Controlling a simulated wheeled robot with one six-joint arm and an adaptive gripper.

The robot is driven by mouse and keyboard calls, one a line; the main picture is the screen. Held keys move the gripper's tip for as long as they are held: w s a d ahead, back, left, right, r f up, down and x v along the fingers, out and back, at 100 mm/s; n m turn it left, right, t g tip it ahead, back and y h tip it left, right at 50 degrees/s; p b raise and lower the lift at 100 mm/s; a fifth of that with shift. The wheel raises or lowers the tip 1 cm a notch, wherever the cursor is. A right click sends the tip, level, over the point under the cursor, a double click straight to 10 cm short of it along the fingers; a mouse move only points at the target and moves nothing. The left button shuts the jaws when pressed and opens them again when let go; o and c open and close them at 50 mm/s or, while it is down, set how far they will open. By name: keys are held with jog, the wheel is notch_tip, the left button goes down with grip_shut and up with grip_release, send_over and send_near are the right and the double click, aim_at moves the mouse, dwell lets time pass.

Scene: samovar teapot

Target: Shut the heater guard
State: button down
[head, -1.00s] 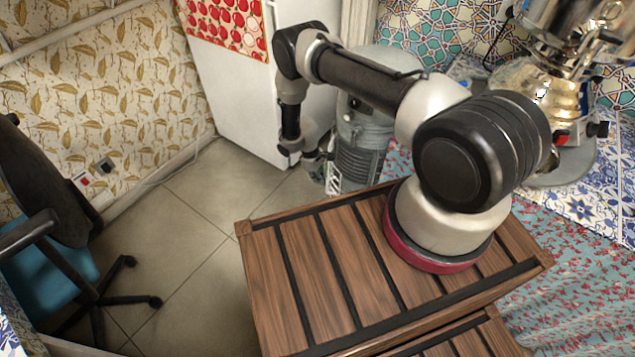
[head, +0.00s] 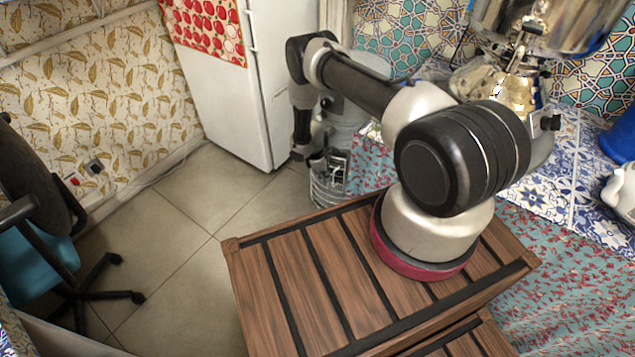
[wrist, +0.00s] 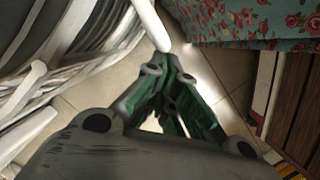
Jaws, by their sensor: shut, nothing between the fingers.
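The heater (head: 346,122) is a pale grey upright cylinder beside the fridge in the head view, partly hidden behind my arm. Its wire guard (head: 328,190) shows low at its front as thin pale bars. In the wrist view the guard (wrist: 45,95) fills the left side as curved white bars, with dark rounded ribs behind. One thick white bar (wrist: 150,24) runs down to my gripper's fingertips (wrist: 168,66); I cannot tell whether they touch. My gripper's fingers are together and empty. In the head view my gripper (head: 312,165) is small, beside the guard. How far the guard stands open is unclear.
A white fridge (head: 232,100) stands left of the heater. A flowered cloth (head: 560,265) hangs at the right, close to the gripper in the wrist view (wrist: 240,20). An office chair (head: 50,225) is at far left. The tiled floor (head: 185,240) between is clear.

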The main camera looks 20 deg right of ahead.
jog(key=shift+d, duration=1.25)
jog(key=a+r, duration=0.6)
jog(key=r, duration=0.3)
jog(key=shift+w+a+r, duration=0.15)
jog(key=shift+a+r, duration=0.15)
jog(key=shift+r, duration=0.05)
